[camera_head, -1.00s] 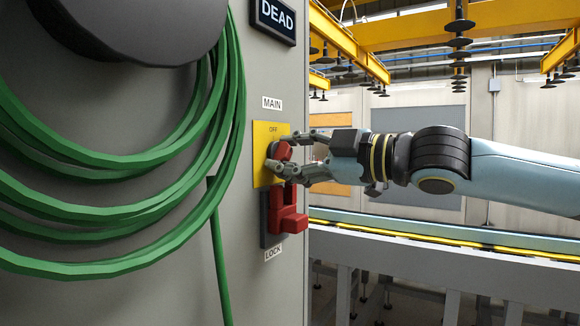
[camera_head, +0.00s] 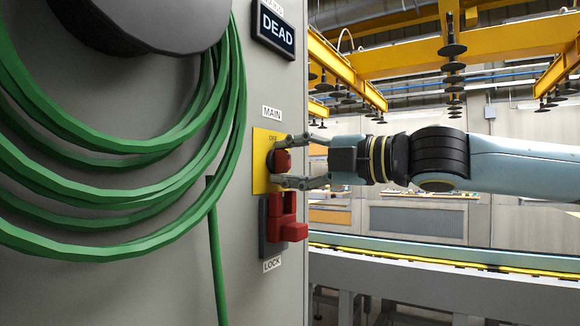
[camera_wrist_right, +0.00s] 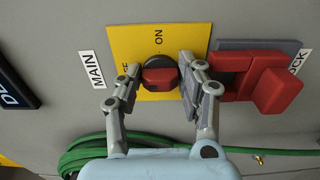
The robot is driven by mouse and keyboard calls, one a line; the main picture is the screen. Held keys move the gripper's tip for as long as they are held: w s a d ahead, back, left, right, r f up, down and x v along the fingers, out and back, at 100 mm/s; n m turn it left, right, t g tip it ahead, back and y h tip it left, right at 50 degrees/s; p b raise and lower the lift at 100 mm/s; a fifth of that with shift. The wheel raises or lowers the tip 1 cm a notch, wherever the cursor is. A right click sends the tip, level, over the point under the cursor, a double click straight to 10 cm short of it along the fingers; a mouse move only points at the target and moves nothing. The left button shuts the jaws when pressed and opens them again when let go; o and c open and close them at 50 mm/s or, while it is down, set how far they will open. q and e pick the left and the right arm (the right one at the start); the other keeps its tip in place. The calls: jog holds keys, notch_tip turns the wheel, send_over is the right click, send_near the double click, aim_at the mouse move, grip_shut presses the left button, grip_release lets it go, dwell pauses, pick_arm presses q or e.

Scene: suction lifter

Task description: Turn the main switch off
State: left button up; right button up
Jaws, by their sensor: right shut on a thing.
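The main switch is a red knob (camera_head: 282,160) on a yellow plate (camera_head: 262,183) below the MAIN label (camera_head: 272,113). The right wrist view shows the knob (camera_wrist_right: 160,76) on a dark round base, with ON and a partly hidden OFF printed on the plate (camera_wrist_right: 190,38). I cannot tell which mark the knob points to. My right gripper (camera_head: 288,161) is shut on the knob, one finger above it and one below in the head view. In the right wrist view its fingers (camera_wrist_right: 157,85) flank the knob. My left gripper is not in view.
A red lock part (camera_head: 287,222) sits just under the switch, above the LOCK label (camera_head: 272,264), close to the lower finger. A green cable (camera_head: 120,220) hangs in loops to the left. A display (camera_head: 275,30) reads DEAD. A conveyor (camera_head: 430,255) runs behind at right.

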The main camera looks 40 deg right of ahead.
jog(key=shift+f, duration=0.1)
dwell(0.3)
jog(key=o, duration=1.1)
